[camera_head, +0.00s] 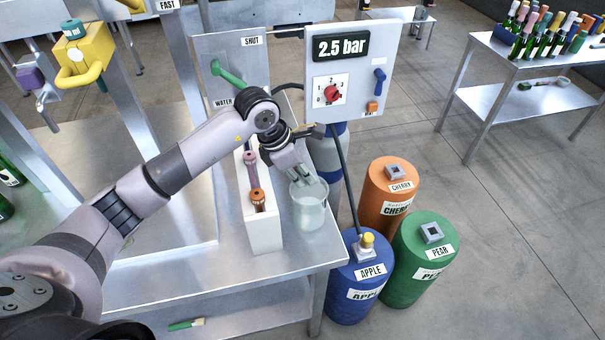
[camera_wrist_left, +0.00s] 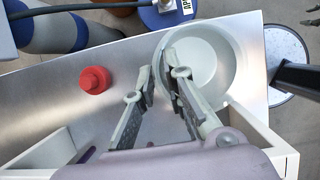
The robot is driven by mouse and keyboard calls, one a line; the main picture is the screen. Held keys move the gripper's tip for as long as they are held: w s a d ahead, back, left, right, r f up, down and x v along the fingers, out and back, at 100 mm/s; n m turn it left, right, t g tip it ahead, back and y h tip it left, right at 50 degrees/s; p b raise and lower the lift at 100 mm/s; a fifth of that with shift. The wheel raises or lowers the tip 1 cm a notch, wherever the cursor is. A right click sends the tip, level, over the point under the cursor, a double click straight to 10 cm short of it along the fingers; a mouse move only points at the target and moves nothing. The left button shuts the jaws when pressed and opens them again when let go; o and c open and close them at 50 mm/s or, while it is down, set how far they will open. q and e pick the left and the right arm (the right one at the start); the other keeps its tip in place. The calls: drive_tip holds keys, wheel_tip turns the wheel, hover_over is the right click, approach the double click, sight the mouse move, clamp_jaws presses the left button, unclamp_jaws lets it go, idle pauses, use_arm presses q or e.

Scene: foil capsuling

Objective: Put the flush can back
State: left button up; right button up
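The flush can, a pale grey-green open-topped cup (camera_head: 309,213), is upright near the right corner of the steel table (camera_head: 190,285). In the left wrist view I look into the can (camera_wrist_left: 215,62); it looks empty. My left gripper (camera_head: 309,180) is at the can's rim, pointing down. In the left wrist view its fingertips (camera_wrist_left: 160,75) are a small gap apart, one beyond the near-left rim and one over the mouth. I cannot tell whether they pinch the wall, or whether the can touches the table. My right gripper is not in view.
A white rack (camera_head: 264,232) with purple and orange-topped pieces stands just left of the can. A red cap-like piece (camera_wrist_left: 95,80) is on the table. The control panel (camera_head: 352,75) stands behind. Blue (camera_head: 352,300), orange (camera_head: 381,187) and green (camera_head: 410,265) kegs stand off the table's right edge.

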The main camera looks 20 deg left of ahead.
use_arm(q)
drive_tip(key=shift+o, duration=1.4)
drive_tip(key=shift+r, duration=0.1)
drive_tip(key=b+v, duration=0.2)
drive_tip(key=v, duration=1)
drive_tip(key=shift+b, duration=0.35)
drive_tip(key=shift+a, duration=0.1)
